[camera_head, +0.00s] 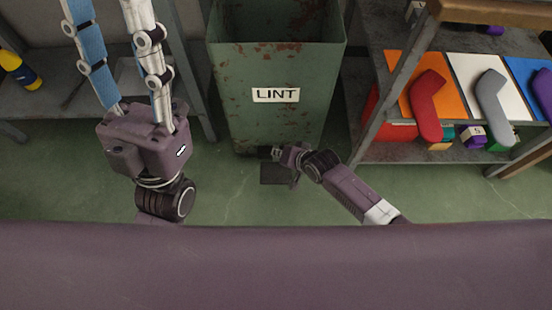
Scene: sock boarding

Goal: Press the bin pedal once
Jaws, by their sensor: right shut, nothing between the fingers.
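The green, rust-flecked bin (262,125) labelled LINT stands at the top middle, with its dark inside showing at the top. Its dark flat pedal (275,174) sticks out low at the front, close to the floor. My right gripper (277,153) is shut and empty at the foot of the bin, at the pedal's upper edge in the picture. I cannot tell whether it touches the pedal. My left arm shows at the left, but I see no left gripper fingertips.
At the right, a metal shelf holds an orange board (401,72) with a red sock shape (427,108) and a white board with a grey sock shape (492,100). A yellow bottle (18,68) lies at the far left. Green floor (235,200) is clear around the pedal.

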